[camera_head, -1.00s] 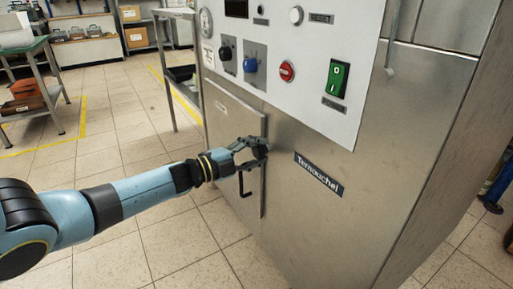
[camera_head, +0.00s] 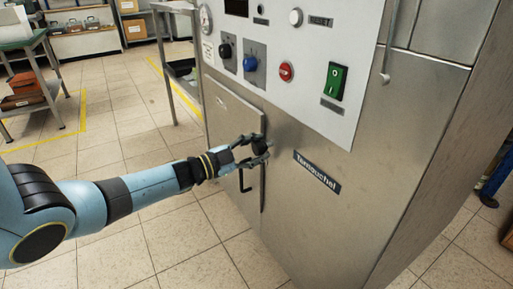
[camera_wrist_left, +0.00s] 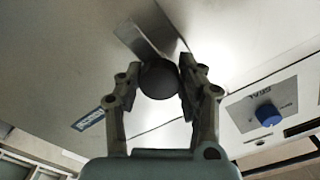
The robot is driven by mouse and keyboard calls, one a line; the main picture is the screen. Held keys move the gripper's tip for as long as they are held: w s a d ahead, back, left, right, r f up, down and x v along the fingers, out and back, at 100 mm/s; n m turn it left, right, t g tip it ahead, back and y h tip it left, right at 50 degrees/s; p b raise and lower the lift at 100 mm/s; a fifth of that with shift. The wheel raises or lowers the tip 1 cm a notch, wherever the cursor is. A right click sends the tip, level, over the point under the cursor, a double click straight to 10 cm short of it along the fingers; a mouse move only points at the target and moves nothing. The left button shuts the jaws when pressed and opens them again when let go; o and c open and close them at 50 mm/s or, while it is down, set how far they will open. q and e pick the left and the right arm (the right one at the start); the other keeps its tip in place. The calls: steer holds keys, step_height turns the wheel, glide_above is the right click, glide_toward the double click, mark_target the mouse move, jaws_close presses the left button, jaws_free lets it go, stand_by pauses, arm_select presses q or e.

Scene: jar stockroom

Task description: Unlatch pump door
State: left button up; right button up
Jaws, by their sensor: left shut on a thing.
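The pump door (camera_head: 228,117) is a flat metal panel low on the left part of the steel machine, and it looks closed. A dark round latch knob (camera_head: 260,146) sits at its right edge. My left gripper (camera_head: 257,147) is shut on this knob, one finger on each side. The left wrist view shows the knob (camera_wrist_left: 158,80) between the two fingers, with a metal strip (camera_wrist_left: 137,38) behind it. A black bar handle (camera_head: 241,181) hangs on the door below my gripper and is free. My right gripper is not in view.
The control panel (camera_head: 305,107) above the door carries a black knob, a blue knob (camera_head: 250,64), a red button (camera_head: 286,72) and a green switch (camera_head: 335,82). A metal table (camera_head: 181,72) stands behind left. The tiled floor in front is clear.

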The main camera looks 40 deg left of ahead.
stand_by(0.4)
arm_select(q)
steer(key=o, duration=1.2)
steer(key=shift+w, duration=0.1)
steer(key=shift+c, duration=0.2)
steer(key=shift+s+a+f, duration=0.1)
steer(key=shift+s+a, duration=0.1)
steer(key=shift+s, duration=0.25)
steer(key=v, duration=1.1)
